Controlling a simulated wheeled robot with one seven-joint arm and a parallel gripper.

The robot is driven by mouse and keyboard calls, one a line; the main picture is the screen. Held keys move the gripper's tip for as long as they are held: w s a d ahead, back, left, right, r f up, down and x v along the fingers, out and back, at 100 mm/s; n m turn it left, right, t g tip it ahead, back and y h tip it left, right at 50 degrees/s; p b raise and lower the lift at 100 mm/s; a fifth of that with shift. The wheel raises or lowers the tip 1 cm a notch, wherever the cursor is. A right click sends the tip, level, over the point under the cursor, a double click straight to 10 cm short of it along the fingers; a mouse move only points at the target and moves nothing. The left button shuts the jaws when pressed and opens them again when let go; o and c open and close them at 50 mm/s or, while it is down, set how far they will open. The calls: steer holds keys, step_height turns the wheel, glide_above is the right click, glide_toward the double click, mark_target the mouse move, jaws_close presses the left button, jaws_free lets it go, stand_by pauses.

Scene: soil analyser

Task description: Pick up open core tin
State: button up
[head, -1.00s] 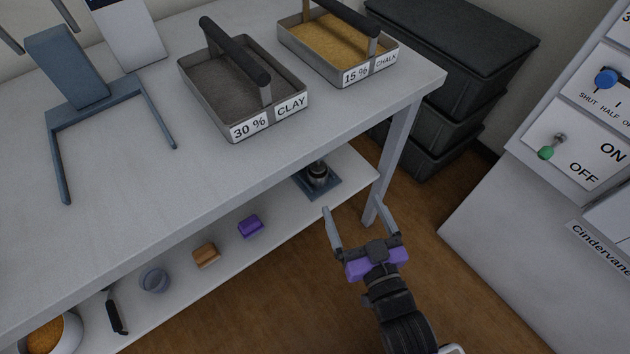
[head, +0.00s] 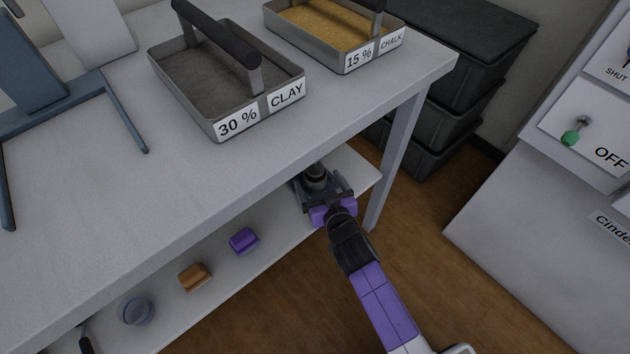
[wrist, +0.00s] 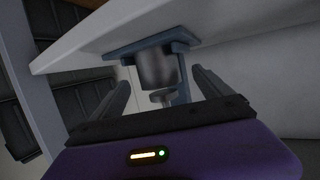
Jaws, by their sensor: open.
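The core tin, a small grey and dark cylinder (head: 315,171), stands on a blue-grey plate on the lower shelf, near its right end. In the wrist view the tin (wrist: 156,68) appears upside down, with a narrower round piece at its lower end in the picture. My gripper (head: 326,188) has reached in over the lower shelf at the tin. In the wrist view its two fingers (wrist: 160,76) are apart, one on each side of the tin, with gaps visible. Whether the tin is open cannot be told. The gripper hides part of the plate in the head view.
The tabletop edge (head: 250,165) overhangs the lower shelf. A purple block (head: 243,240), an orange-brown block (head: 195,277) and a grey cup (head: 136,310) lie leftward on the shelf. A table leg (head: 395,155) stands right of my gripper. Clay (head: 190,120) and chalk (head: 335,62) trays sit above.

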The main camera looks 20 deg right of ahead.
mark_target(315, 179)
steer(key=b+x, duration=0.1)
steer(key=x, duration=0.2)
steer(key=shift+w+d+f, duration=0.1)
steer(key=shift+w+f, duration=0.05)
steer(key=shift+w, duration=0.1)
